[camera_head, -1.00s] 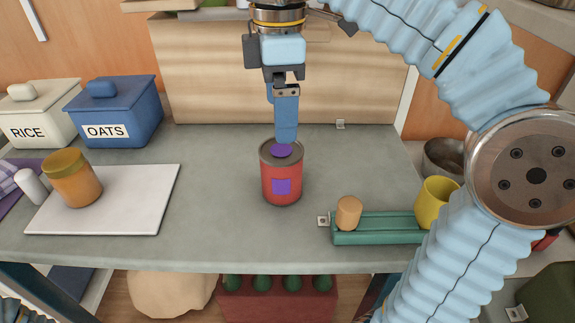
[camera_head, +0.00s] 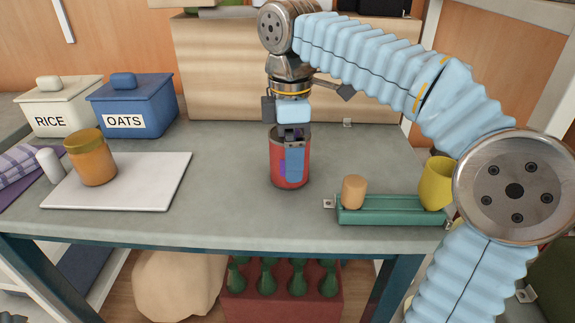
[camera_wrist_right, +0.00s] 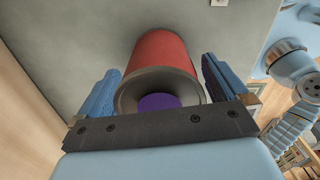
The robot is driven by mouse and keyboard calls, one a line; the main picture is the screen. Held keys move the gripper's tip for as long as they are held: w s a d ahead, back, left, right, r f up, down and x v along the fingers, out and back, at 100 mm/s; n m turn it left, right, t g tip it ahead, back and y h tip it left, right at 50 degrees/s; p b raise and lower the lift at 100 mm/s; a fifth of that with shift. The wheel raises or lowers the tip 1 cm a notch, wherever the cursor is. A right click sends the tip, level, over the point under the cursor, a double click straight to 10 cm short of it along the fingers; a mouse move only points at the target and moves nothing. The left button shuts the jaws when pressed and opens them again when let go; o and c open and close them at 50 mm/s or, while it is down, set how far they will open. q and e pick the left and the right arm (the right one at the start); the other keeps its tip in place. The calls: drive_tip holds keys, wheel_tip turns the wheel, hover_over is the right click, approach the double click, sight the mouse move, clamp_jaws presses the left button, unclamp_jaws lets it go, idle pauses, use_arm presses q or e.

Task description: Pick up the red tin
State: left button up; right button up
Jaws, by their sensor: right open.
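In the right wrist view the red tin (camera_wrist_right: 160,62) lies between the two open blue fingers of my right gripper (camera_wrist_right: 160,90). A gap shows on each side, and the tin's grey rim and purple top face the palm. My left gripper is not in view.
A green tray (camera_head: 390,216) with a wooden cylinder (camera_head: 354,191) and yellow cup (camera_head: 435,184) sits right of the tin. A white board (camera_head: 150,186) bears an orange jar (camera_head: 92,162) at left. Rice (camera_head: 58,108) and oats (camera_head: 135,107) canisters stand behind.

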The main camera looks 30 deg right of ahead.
drive_tip(key=shift+r, duration=0.1)
drive_tip(key=c, duration=1.3)
drive_tip(key=shift+r, duration=0.15)
drive_tip(key=shift+r, duration=0.25)
wheel_tip(320, 180, up, 3)
drive_tip(key=shift+a+r+p, duration=0.1)
drive_tip(key=shift+a+p, duration=0.05)
drive_tip(key=shift+p, duration=0.5)
drive_tip(key=s+a+r+p, duration=0.1)
drive_tip(key=s+a+r, duration=0.1)
drive_tip(key=a+r, duration=0.1)
drive_tip(key=s+a+r+p, duration=0.1)
drive_tip(key=s+a+r, duration=0.1)
drive_tip(key=a, duration=0.3)
drive_tip(key=s+a+r, duration=0.2)
drive_tip(key=a+r, duration=0.2)
drive_tip(key=shift+s+p, duration=0.35)
drive_tip(key=shift+p, duration=0.05)
